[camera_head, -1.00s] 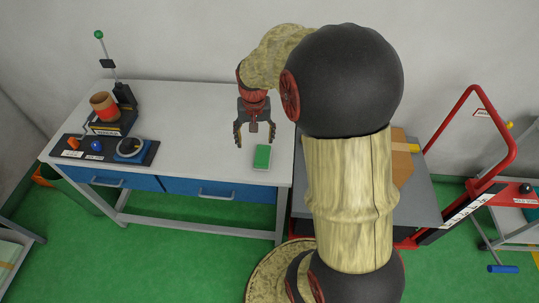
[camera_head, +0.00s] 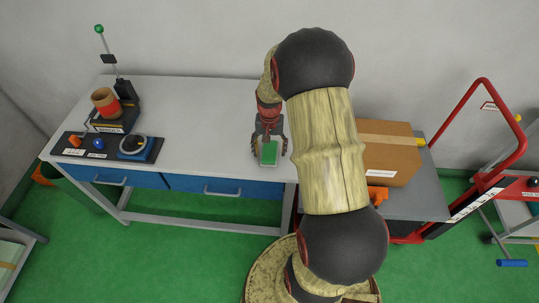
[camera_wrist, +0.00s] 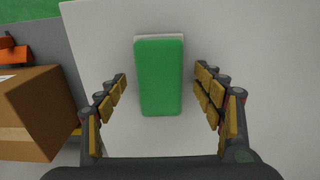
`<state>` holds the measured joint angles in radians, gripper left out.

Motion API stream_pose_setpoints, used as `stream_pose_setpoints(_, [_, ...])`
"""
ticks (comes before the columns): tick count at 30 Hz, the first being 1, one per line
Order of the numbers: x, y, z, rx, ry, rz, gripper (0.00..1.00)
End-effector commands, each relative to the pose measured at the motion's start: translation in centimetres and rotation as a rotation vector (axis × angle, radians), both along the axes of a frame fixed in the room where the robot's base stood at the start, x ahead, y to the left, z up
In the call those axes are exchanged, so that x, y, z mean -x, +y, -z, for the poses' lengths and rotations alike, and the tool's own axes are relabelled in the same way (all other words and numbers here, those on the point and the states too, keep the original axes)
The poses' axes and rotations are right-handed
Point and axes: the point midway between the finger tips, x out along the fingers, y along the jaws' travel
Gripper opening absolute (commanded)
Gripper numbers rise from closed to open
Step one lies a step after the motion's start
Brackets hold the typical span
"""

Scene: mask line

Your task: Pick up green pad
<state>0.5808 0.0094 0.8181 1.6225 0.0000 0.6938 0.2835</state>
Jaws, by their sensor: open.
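The green pad (camera_head: 268,153) lies flat near the front right edge of the white table (camera_head: 200,120). In the wrist view the pad (camera_wrist: 159,76) is a green rounded block with a pale layer showing at its far end. My gripper (camera_head: 269,147) is open right at the pad, pointing down. In the wrist view my gripper's fingers (camera_wrist: 161,82) stand on either side of the pad, with a gap on both sides and none touching it. The exact height of the fingertips above the table is hard to tell.
A cardboard box (camera_head: 388,150) sits on a grey cart top (camera_head: 425,185) right of the table, with an orange piece (camera_head: 377,195) in front. A lever press (camera_head: 125,92) and a black tray (camera_head: 154,150) stand at the table's left. The table's middle is clear.

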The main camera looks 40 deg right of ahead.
Motion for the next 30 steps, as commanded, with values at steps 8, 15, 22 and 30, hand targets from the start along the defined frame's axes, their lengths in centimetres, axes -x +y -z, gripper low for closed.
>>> stream_pose_setpoints(8, [-0.1,-0.06,0.45,0.002,-0.003,0.0,0.68])
stream_pose_setpoints(15, [-0.09,-0.04,0.46,0.001,-0.002,0.0,0.55])
stream_pose_setpoints(22, [-0.08,-0.03,0.46,0.001,-0.002,0.0,0.41])
stream_pose_setpoints(30, [-0.08,-0.03,0.47,0.001,-0.002,0.0,0.26])
